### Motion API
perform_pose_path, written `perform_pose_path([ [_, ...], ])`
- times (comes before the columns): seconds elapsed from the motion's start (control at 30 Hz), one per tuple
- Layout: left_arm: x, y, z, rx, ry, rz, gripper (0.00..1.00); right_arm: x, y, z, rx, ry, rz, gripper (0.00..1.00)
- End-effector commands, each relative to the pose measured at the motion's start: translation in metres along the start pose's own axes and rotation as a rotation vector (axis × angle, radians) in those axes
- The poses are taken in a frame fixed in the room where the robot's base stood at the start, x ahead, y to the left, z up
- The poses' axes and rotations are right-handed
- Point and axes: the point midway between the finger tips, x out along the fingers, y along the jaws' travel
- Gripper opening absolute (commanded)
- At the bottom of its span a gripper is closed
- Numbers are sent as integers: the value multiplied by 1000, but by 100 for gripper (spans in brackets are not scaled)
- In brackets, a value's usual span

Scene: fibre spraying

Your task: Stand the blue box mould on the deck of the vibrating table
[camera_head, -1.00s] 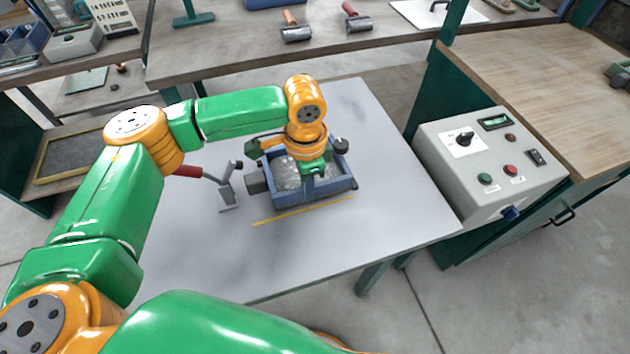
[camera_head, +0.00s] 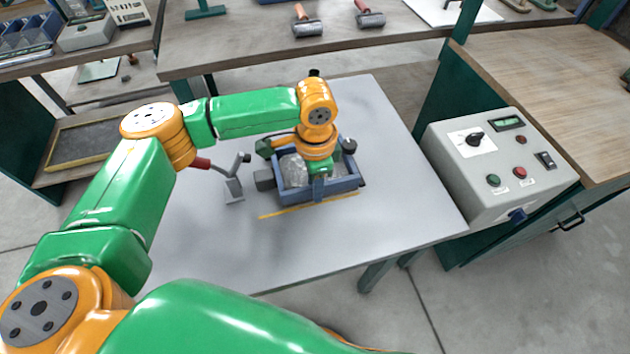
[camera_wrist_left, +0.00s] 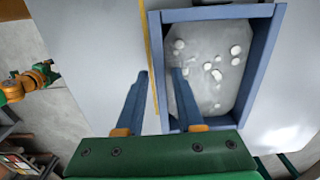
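The blue box mould (camera_head: 335,187) sits level on the grey deck (camera_head: 390,225) of the table, just behind a yellow line. It also shows in the wrist view (camera_wrist_left: 265,60), with a pale grey interior dotted with several white lumps. My left gripper (camera_head: 319,190) points down at the mould's near wall. In the wrist view its two blue fingers (camera_wrist_left: 160,75) stand apart. One is outside the near wall and the other is over the interior, with a gap around the wall. The gripper body hides part of the mould. My right gripper cannot be made out clearly.
A grey control box (camera_head: 497,165) stands right of the table. A bench (camera_head: 235,55) with rollers lies behind. The deck's front and right areas are clear.

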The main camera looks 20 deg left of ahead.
Motion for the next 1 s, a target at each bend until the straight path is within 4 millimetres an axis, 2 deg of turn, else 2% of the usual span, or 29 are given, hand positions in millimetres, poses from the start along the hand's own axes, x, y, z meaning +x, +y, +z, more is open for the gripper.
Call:
perform_pose_path([
  [0.27,2,1,1,0,-4,4,50,0,0,0,0,0,0,71],
  [0.37,-4,0,0,0,-2,3,50,1,0,0,0,0,0,71],
  [0.6,-53,0,0,0,2,-1,50,6,0,1,0,0,0,71],
  [0.77,-75,0,0,-1,1,-1,50,8,0,1,0,0,-1,71],
  [1.0,-121,1,0,-1,1,-1,50,12,-1,1,0,0,-1,71],
])
